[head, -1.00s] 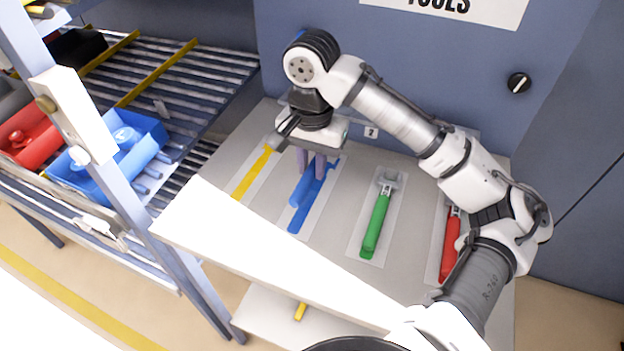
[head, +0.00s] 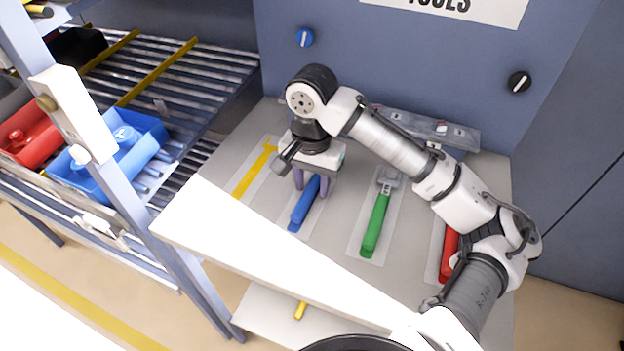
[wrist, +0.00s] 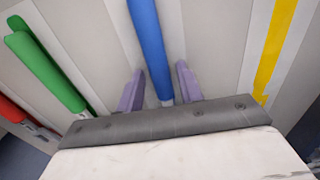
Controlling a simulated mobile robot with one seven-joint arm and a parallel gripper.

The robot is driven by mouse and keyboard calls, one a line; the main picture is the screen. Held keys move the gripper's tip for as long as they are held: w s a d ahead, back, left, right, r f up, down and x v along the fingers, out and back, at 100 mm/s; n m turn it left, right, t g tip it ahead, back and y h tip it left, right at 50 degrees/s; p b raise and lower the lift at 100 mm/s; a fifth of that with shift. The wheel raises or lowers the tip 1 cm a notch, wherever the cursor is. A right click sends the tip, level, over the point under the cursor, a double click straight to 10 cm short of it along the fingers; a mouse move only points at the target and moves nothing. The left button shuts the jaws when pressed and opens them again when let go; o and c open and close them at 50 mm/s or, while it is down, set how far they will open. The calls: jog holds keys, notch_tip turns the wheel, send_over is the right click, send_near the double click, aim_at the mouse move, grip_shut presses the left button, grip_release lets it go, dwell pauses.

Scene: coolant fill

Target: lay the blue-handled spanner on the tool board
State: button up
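The blue-handled spanner (head: 304,203) lies on the tool board (head: 335,230), along its pale strip between the yellow outline and the green spanner. Its far end is hidden under my gripper in the head view. My gripper (head: 312,184) is over the far part of the spanner, pointing down. In the wrist view, my gripper (wrist: 160,85) has its two fingers apart, one on each side of the blue handle (wrist: 150,40). Narrow gaps show between the fingers and the spanner, so the gripper is open.
A green spanner (head: 375,225) and a red one (head: 449,255) lie to the right. A yellow outline (head: 252,174) on the left is bare. A white panel (head: 250,250) crosses the front. A rack with blue (head: 150,140) and red bins stands left.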

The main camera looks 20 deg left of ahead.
aim_at(311, 185)
jog(key=shift+o, duration=0.2)
jog(key=shift+r, duration=0.1)
notch_tip(311, 185, up, 12)
dwell(0.5)
